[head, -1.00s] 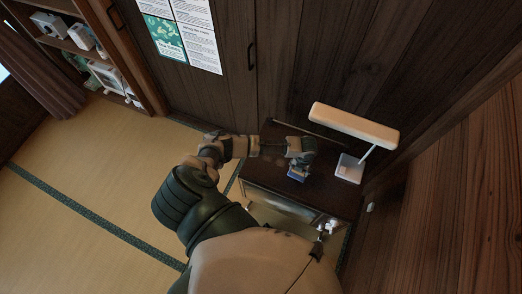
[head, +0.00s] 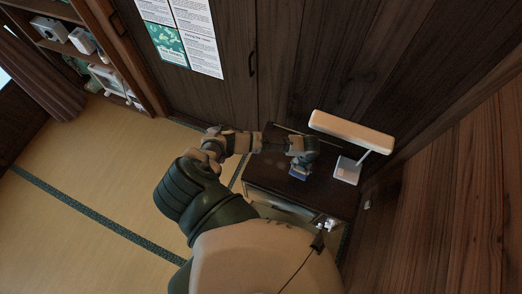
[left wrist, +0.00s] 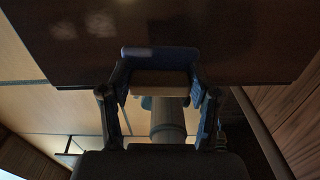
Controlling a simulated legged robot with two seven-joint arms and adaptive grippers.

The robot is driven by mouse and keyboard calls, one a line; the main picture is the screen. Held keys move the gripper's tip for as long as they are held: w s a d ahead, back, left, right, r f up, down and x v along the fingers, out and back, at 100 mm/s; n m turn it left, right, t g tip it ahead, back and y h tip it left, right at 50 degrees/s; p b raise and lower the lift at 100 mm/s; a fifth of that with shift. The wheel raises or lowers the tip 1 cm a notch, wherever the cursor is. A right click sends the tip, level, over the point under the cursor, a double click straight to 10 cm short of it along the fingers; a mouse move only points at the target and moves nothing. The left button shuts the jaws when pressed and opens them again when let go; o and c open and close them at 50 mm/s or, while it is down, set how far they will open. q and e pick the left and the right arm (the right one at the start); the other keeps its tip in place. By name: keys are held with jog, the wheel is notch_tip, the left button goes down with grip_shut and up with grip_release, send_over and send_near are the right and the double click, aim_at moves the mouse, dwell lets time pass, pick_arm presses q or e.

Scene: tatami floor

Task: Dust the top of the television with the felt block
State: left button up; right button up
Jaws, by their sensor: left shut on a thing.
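The television (head: 330,197) is a box with a dark, flat top against the wooden wall. In the head view my left gripper (head: 300,163) is over its top, shut on a small blue felt block (head: 299,173). In the left wrist view the felt block (left wrist: 160,53) sits between the two fingertips of the left gripper (left wrist: 160,75), with the dark television top (left wrist: 230,35) beyond it. Pale dust spots (left wrist: 100,20) show on that top, left of the block. I cannot tell whether the block touches the surface. My right gripper is not in view.
A white desk lamp (head: 351,131) stands on the right end of the television top, its head reaching over towards the back. Posters (head: 185,40) hang on the wall behind. A shelf (head: 90,50) is at upper left. Tatami floor (head: 90,170) lies clear at left.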

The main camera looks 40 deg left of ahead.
pick_arm(q)
jog(key=shift+a, duration=0.2)
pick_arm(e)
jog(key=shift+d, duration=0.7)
pick_arm(q)
jog(key=shift+a+f, duration=0.1)
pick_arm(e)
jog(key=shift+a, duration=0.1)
